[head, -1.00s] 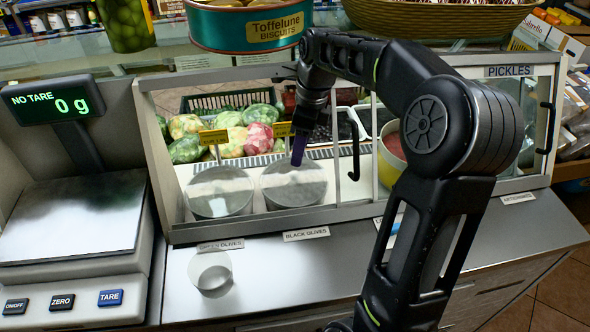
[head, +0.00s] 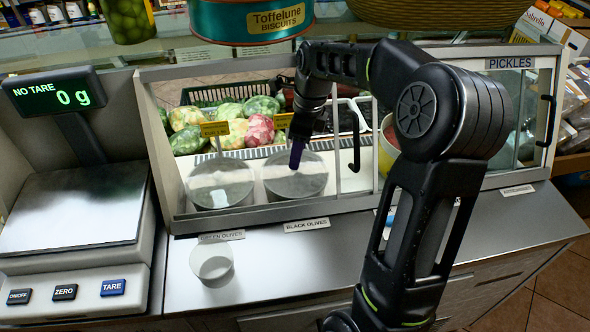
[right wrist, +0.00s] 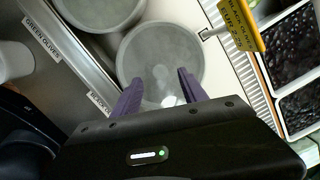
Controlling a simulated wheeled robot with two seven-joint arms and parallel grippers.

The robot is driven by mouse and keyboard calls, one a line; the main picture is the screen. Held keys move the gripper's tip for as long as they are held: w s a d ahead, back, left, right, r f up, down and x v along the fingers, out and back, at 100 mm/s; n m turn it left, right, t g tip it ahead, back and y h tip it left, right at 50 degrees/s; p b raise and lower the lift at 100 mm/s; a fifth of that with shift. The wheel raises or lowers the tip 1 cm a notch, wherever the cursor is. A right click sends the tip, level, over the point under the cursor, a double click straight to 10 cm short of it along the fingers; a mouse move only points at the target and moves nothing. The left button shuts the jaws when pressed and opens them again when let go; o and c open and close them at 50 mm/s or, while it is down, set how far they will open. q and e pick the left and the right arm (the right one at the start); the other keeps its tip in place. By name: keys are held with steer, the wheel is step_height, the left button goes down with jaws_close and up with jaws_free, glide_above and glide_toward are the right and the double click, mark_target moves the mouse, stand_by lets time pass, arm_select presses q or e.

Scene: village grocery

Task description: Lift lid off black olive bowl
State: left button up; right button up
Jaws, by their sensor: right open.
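The black olive bowl is a round grey bowl under a pale, see-through lid (head: 297,184), behind the "BLACK OLIVES" label (head: 307,225) inside the glass-fronted counter. In the right wrist view the round lid (right wrist: 160,50) lies flat, with a small knob near its middle between my finger lines. My right gripper (head: 297,160) reaches down over this lid with purple fingers. In the right wrist view the fingers (right wrist: 160,88) are spread apart, with nothing between them. I cannot tell whether they touch the lid. My left gripper is out of view.
A similar lidded green olive bowl (head: 220,184) stands just left. A yellow sign (right wrist: 243,25) and a tray of dark olives (right wrist: 290,60) lie close by. The glass case frame (head: 250,212) surrounds the bowls.

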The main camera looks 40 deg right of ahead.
steer(key=f, duration=0.3)
steer(key=shift+w+a+f, duration=0.15)
steer(key=shift+w+f, duration=0.1)
steer(key=shift+f, duration=0.1)
steer(key=shift+c, duration=0.2)
jaws_close()
stand_by(0.4)
